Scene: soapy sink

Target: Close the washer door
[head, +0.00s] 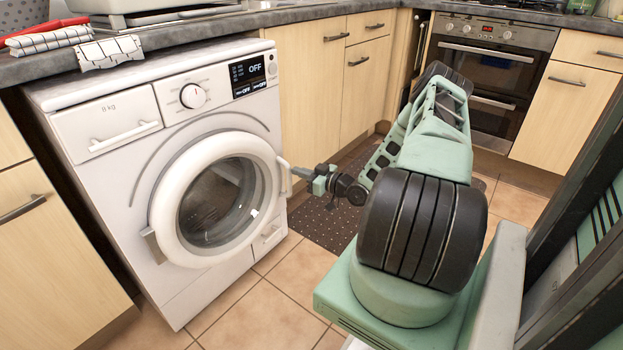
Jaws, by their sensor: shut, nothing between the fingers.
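The white washer (75,180) stands under the counter at the left, its display reading OFF. Its round door (178,180) has a white ring, dark glass and a hinge at the left. The door's right side stands out from the washer front, so it looks slightly ajar; the gap behind it is hidden. The door handle (285,178) is at its right edge. My gripper (299,172) is shut and empty, just right of the handle and pointing left at it. I cannot tell whether the fingertips touch the handle or door edge.
Wooden cabinets (308,95) stand right of the washer, with an oven (485,75) at the back. A dark dotted mat (325,222) lies on the tiled floor (275,310) below my arm. Folded cloths (108,52) lie on the counter. Floor before the washer is clear.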

